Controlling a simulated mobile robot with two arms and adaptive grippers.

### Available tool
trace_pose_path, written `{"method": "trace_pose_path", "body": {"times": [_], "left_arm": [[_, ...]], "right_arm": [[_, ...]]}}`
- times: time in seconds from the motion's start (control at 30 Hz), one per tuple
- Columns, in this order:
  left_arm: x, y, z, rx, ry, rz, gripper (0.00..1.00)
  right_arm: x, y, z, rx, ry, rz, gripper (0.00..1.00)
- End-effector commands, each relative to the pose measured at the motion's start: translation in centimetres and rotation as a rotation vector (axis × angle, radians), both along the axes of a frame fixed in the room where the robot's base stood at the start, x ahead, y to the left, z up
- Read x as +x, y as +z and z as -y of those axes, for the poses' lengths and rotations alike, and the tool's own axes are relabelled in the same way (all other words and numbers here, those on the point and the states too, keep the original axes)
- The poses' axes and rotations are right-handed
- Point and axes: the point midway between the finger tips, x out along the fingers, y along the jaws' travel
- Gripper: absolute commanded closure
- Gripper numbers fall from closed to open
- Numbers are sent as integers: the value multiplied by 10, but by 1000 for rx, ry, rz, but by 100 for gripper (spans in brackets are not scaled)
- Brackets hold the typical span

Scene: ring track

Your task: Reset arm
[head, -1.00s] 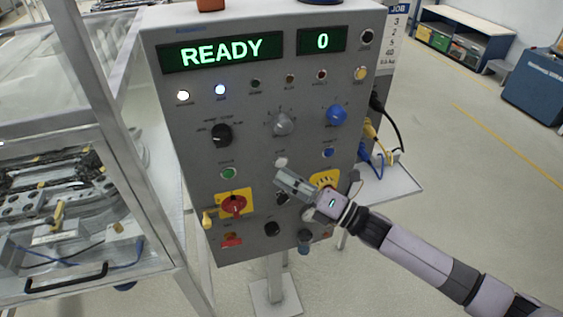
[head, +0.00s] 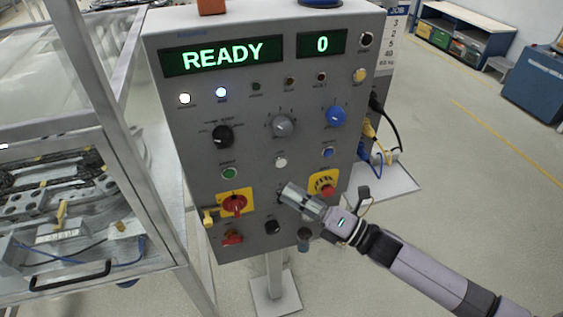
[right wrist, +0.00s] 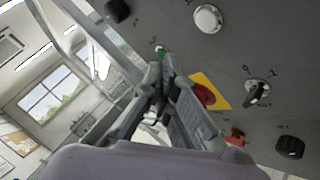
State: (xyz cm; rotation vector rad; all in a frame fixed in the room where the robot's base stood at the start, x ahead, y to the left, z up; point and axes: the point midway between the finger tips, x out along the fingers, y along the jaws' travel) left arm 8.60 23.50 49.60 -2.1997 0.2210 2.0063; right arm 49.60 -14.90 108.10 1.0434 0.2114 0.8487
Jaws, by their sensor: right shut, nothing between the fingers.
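My right gripper (head: 290,193) is shut and empty. I cannot tell whether the fingertips touch the panel. The panel display (head: 222,55) reads READY and a second display (head: 322,43) reads 0. My left gripper is out of view.
A clear-walled machine enclosure (head: 100,283) stands at the left, close to the panel. A storage rack (head: 455,40) and a blue cabinet (head: 540,85) stand far right. The floor to the right is open.

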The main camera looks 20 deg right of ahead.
Motion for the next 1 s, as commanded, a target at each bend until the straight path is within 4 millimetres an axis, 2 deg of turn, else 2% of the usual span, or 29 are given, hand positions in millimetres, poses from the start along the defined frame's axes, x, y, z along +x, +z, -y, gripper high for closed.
{"method": "trace_pose_path", "body": {"times": [0.33,0.37,0.47,0.57,0.63,0.73,0.8,0.87,0.9,1.0], "left_arm": [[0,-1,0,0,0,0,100],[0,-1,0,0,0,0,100],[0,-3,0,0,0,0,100],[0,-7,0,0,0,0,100],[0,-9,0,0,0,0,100],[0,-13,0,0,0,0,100],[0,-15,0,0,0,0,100],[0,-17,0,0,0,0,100],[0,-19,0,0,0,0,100],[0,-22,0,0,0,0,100]], "right_arm": [[1,-3,1,3,-4,-8,100],[3,-6,2,6,-10,-20,100],[12,-33,13,37,-52,-110,100],[26,-87,35,108,-138,-286,100],[31,-136,54,179,-217,-440,100],[27,-209,81,294,-341,-660,100],[15,-260,97,378,-431,-804,100],[1,-302,108,451,-508,-923,100],[-12,-330,115,500,-562,-999,100],[-50,-395,128,624,-702,-1179,100]]}}
